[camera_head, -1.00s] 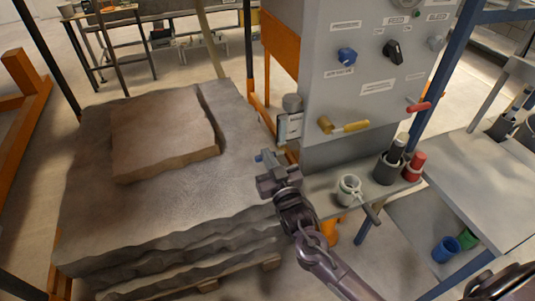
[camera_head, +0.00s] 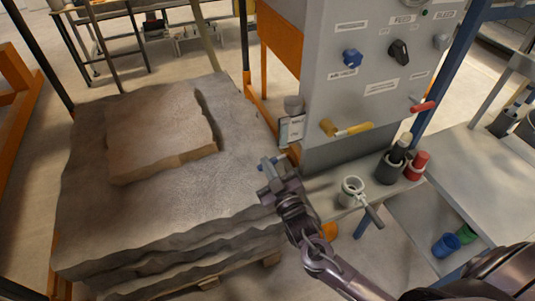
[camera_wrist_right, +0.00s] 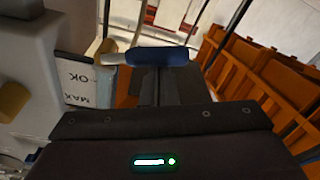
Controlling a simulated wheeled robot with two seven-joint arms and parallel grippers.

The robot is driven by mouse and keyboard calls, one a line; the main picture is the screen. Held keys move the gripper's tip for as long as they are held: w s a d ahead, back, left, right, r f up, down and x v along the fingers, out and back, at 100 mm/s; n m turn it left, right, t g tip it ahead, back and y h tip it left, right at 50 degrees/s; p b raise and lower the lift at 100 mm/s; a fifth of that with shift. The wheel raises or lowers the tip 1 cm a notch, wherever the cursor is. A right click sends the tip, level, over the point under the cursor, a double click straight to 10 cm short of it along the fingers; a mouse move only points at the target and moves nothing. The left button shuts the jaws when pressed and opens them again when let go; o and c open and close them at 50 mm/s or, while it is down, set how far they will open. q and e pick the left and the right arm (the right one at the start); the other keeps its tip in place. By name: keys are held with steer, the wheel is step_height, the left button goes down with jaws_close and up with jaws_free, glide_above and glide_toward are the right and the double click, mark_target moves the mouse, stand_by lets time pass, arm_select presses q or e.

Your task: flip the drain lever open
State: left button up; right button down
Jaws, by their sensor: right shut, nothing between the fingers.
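A lever with a blue grip and a silver stem (camera_wrist_right: 155,56) lies across the wrist view, just beyond my fingertips. Its blue end (camera_head: 263,165) shows in the head view below the gauge, partly hidden by my gripper. No label naming it as the drain lever is readable. My right gripper (camera_head: 274,174) is shut and empty, with its tips close to the blue grip. In the wrist view the closed fingers (camera_wrist_right: 157,84) reach up to the grip; I cannot tell whether they touch it. My left gripper is not in view.
The grey panel (camera_head: 330,95) carries a yellow lever (camera_head: 347,129), a red lever (camera_head: 422,107) and knobs. A MAX/OK gauge (camera_wrist_right: 75,82) is beside the blue lever. A layered stone stack (camera_head: 110,225) stands left; a ledge with a mug (camera_head: 352,190) and holders is right.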

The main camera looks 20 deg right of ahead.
steer(key=f+n, duration=0.1)
steer(key=n, duration=0.2)
steer(key=d+f+n+y, duration=0.1)
steer(key=f+n, duration=0.1)
steer(key=n, duration=0.2)
steer(key=d+f+n+g+p, duration=0.1)
steer(key=n, duration=0.2)
steer(key=shift+d+f+n, duration=0.15)
steer(key=shift+f+n, duration=0.05)
steer(key=shift+n, duration=0.2)
steer(key=shift+w+r, duration=0.1)
